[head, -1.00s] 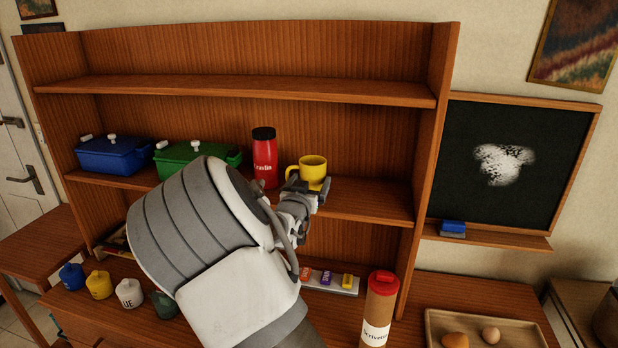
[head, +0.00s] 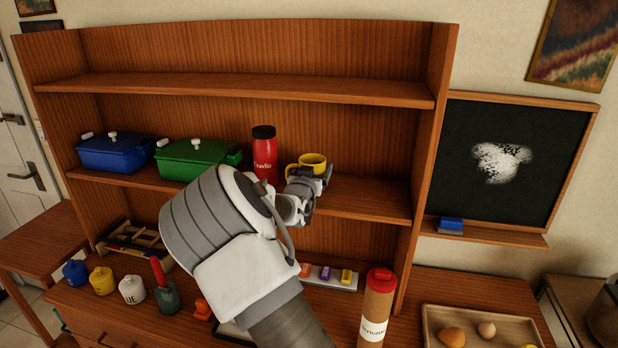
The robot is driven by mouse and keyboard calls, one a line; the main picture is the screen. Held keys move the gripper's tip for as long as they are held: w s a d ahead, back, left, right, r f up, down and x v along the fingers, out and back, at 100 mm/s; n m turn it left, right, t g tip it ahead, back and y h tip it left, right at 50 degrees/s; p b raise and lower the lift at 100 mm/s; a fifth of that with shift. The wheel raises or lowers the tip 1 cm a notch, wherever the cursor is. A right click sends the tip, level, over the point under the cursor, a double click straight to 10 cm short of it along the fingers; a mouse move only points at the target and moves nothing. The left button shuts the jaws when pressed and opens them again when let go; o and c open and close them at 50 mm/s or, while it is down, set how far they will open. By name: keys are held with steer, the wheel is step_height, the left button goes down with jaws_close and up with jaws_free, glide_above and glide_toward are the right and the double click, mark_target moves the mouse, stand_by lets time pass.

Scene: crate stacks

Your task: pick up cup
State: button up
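A yellow cup (head: 313,161) stands on the middle shelf, with its handle to the left. My gripper (head: 318,177) is right in front of the cup and overlaps its lower part in the picture. The fingers are small and partly hidden by the gripper body and wrist. I cannot tell whether they touch the cup or how far apart they are.
A red bottle (head: 265,155) with a black lid stands just left of the cup. Green (head: 192,163) and blue (head: 113,155) lidded pots stand further left. The upper shelf (head: 240,88) is above. A brown bottle (head: 376,308) stands on the lower surface.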

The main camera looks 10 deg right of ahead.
steer(key=c, duration=0.9)
steer(key=shift+r, duration=0.1)
